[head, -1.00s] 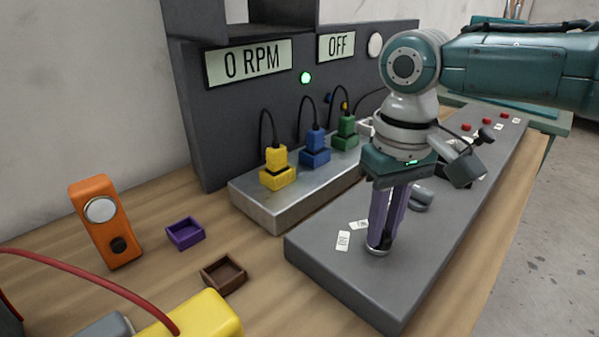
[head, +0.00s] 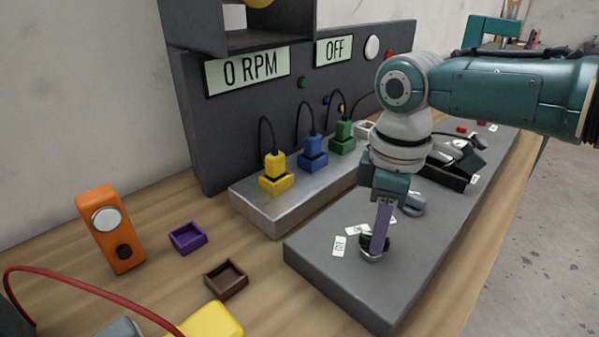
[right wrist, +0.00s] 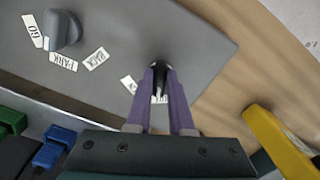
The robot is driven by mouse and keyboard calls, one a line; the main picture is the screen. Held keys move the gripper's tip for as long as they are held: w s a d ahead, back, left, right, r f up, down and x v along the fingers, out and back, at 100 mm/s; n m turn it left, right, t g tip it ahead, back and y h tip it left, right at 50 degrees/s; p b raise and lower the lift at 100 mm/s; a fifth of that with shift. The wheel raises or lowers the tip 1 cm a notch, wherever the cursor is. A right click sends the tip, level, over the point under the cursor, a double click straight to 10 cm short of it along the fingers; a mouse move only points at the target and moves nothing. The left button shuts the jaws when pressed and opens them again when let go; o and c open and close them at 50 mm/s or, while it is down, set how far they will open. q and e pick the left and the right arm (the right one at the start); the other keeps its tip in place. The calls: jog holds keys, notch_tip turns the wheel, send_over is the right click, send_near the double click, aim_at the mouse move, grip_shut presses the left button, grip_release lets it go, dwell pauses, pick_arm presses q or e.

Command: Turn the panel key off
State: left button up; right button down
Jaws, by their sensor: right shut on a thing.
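A small white label (head: 339,246) lies beside the lock. My left gripper is not in view.
A grey selector knob (right wrist: 62,30) with GO, PARK and BACK labels is close to the key. Yellow (head: 275,175), blue (head: 313,150) and green (head: 342,133) plugs stand behind. An orange device (head: 111,228) and two small trays occupy the left of the bench.

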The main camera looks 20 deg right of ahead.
jog(key=shift+n, duration=0.9)
jog(key=c, duration=0.8)
grip_release()
notch_tip(320, 180, up, 9)
jog(key=shift+p, duration=0.8)
jog(key=shift+r, duration=0.5)
